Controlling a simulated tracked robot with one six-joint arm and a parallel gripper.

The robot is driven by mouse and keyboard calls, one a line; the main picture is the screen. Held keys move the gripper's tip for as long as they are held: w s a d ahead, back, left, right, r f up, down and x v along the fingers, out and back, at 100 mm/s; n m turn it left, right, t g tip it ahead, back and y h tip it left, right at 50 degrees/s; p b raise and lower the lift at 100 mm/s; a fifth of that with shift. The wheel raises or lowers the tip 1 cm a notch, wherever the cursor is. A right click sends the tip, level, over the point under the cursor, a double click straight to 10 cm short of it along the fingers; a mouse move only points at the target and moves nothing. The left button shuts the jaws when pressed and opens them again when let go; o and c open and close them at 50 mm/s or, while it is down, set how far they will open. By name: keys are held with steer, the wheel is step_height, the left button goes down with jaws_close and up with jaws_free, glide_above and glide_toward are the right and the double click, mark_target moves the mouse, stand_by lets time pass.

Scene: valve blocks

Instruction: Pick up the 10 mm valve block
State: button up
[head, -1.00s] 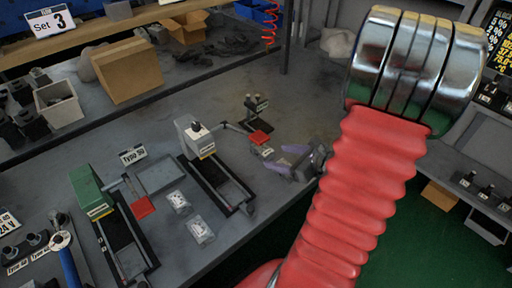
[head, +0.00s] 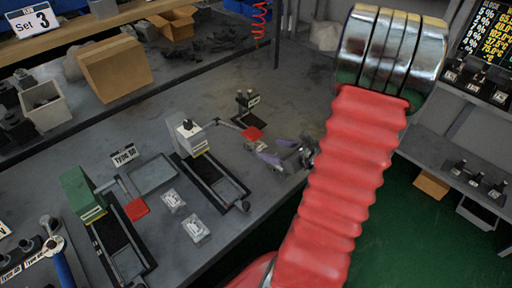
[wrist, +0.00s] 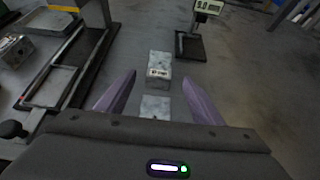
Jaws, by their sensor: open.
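My gripper (wrist: 160,95) is open, with two purple fingers spread apart and pointing away from the wrist. It also shows in the head view (head: 270,158), low over the bench's right part. In the wrist view a small grey metal block (wrist: 159,64) with a pale label lies just beyond the fingertips, roughly centred between them. A second grey metal piece (wrist: 155,106) shows between the fingers, its near part hidden by my gripper body. The label is too blurred to read surely, so I cannot confirm which is the 10 mm valve block.
A stand with a display (wrist: 207,7) rises beyond the block. A black-railed fixture with a white top (head: 190,137) stands left of my gripper, and a green one (head: 82,194) farther left. Two small blocks (head: 173,200) (head: 196,229) lie between them.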

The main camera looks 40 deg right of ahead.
mark_target(257, 144)
steer(key=shift+x, duration=2.5)
steer(key=shift+x, duration=2.6)
steer(key=shift+w+a+r, duration=0.1)
steer(key=shift+c, duration=0.6)
steer(key=c, duration=1.3)
steer(key=shift+c, duration=0.2)
steer(key=shift+r, duration=0.15)
